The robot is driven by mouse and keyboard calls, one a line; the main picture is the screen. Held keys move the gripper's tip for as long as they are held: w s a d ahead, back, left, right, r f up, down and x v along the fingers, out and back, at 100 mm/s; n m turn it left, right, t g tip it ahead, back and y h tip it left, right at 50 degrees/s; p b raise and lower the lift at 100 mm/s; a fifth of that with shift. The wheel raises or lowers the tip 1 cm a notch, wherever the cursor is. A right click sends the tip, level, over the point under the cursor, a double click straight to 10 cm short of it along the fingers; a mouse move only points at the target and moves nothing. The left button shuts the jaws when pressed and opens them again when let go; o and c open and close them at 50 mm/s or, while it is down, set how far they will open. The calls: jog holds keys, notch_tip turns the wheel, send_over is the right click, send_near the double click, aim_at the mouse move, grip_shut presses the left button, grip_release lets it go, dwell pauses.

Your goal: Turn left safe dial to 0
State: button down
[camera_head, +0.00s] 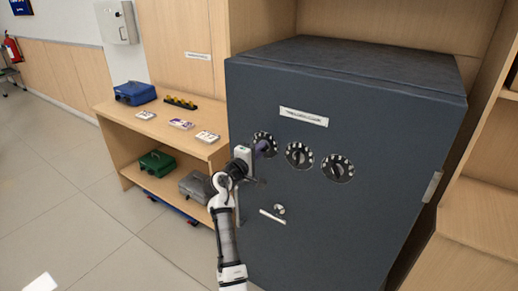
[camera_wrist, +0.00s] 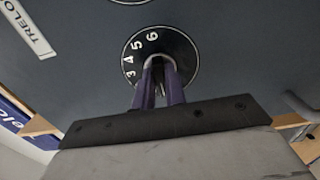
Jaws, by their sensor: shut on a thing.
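The dark grey safe (camera_head: 370,120) stands at the right in the head view, with three round black dials on its front. My gripper (camera_head: 258,149) is at the left dial (camera_head: 265,137). In the wrist view, my gripper's two purple fingers (camera_wrist: 159,85) are shut on the knob of the left dial (camera_wrist: 184,53). The white numbers 3, 4, 5 and 6 show on the dial's rim. The rest of its numbers and most of the knob are hidden or too small to read. The middle dial (camera_head: 299,155) and right dial (camera_head: 338,168) are untouched.
The safe's handle (camera_head: 273,216) and a small round knob (camera_head: 280,209) sit below the dials. A wooden shelf (camera_head: 160,122) on the left holds a blue box (camera_head: 135,92), a green box (camera_head: 157,162) and a grey box (camera_head: 195,186). The floor in front is clear.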

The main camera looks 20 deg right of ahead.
dwell(0.4)
jog(key=c, duration=1.4)
grip_release()
jog(key=shift+c, duration=0.2)
jog(key=b+v, duration=0.3)
jog(key=v, duration=1.1)
jog(key=shift+b, duration=0.35)
jog(key=shift+d, duration=0.1)
